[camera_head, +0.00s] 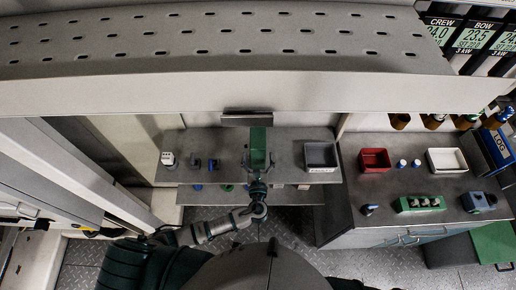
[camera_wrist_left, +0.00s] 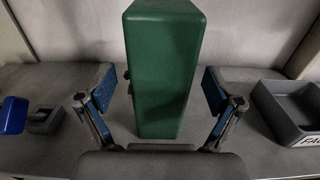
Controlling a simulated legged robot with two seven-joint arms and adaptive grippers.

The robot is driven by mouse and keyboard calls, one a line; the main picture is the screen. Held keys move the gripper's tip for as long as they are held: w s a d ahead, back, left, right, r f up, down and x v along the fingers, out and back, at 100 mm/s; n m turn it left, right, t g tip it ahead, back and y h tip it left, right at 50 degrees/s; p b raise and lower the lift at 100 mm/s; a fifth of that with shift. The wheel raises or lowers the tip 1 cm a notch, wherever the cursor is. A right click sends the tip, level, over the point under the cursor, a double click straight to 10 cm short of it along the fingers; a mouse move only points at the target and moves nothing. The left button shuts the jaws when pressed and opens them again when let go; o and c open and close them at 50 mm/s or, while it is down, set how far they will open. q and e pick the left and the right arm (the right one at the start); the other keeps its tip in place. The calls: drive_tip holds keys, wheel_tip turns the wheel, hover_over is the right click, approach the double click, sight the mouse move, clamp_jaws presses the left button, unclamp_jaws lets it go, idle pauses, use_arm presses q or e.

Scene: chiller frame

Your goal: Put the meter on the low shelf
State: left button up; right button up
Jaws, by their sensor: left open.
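A tall green box (camera_head: 258,140) stands on the upper grey shelf (camera_head: 288,148); it may be the meter, but I cannot tell for certain. In the left wrist view the green box (camera_wrist_left: 165,75) fills the middle. My left gripper (camera_head: 257,165) is open, with one blue-padded finger on each side of the box and small gaps visible. The fingers also show in the left wrist view (camera_wrist_left: 160,90). The low shelf (camera_head: 265,198) lies below, its back part hidden under the upper shelf. My right gripper is not in view.
A grey bin (camera_head: 320,156) stands right of the green box. A white device (camera_head: 167,158) and small grey fittings (camera_head: 213,164) stand left. Small items sit along the low shelf. A perforated panel (camera_head: 230,35) overhangs above. The right counter holds a red tray (camera_head: 375,160) and a white tray (camera_head: 447,160).

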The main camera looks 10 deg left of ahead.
use_arm(q)
drive_tip(key=w, duration=0.4)
drive_tip(key=shift+w+a, duration=0.4)
drive_tip(key=shift+c, duration=0.3)
drive_tip(key=c, duration=1.5)
drive_tip(key=shift+c, duration=0.3)
drive_tip(key=shift+r, duration=0.15)
